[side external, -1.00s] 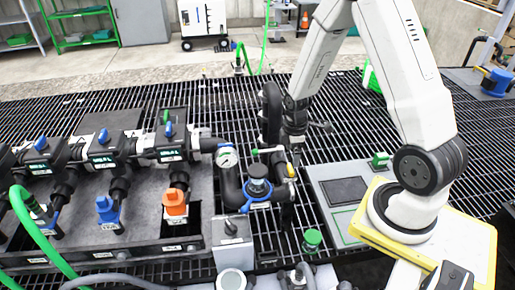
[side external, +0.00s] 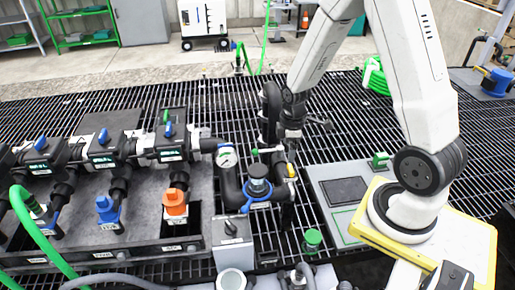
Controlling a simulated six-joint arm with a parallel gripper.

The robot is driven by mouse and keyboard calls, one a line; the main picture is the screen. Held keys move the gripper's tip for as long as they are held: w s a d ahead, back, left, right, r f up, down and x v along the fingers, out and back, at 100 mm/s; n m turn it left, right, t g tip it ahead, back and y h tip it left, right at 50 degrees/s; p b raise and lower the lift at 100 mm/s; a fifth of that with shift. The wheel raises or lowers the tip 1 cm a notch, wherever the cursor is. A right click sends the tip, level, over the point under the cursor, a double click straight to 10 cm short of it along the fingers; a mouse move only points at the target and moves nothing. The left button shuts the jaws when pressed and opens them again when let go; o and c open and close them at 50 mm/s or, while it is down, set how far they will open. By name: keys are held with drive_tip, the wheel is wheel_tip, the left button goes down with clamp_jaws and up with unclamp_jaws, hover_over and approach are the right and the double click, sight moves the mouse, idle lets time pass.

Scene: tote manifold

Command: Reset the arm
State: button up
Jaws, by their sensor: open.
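My gripper (side external: 288,160) hangs from the white arm in the middle of the side external view, pointing down. It is open, and I see nothing held in it. It is beside the black pipe elbow and the blue-ringed fitting (side external: 258,187) at the right end of the manifold. The pipework partly overlaps the fingers, so I cannot tell whether they touch it.
A manifold (side external: 105,152) with several blue-handled valves and a pressure gauge (side external: 226,156) stands on the left. An orange coupling (side external: 175,203) and a blue coupling (side external: 107,208) hang at its front. A grey plate (side external: 345,190) lies right of my gripper. Black grating is open behind.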

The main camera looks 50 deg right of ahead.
drive_tip(key=s+a+r+m+t, duration=0.2)
drive_tip(key=s+a+r+m, duration=0.2)
drive_tip(key=a+r+m, duration=0.4)
drive_tip(key=a+r, duration=0.1)
drive_tip(key=a, duration=0.3)
drive_tip(key=shift+s+a, duration=0.2)
drive_tip(key=shift+a, duration=0.05)
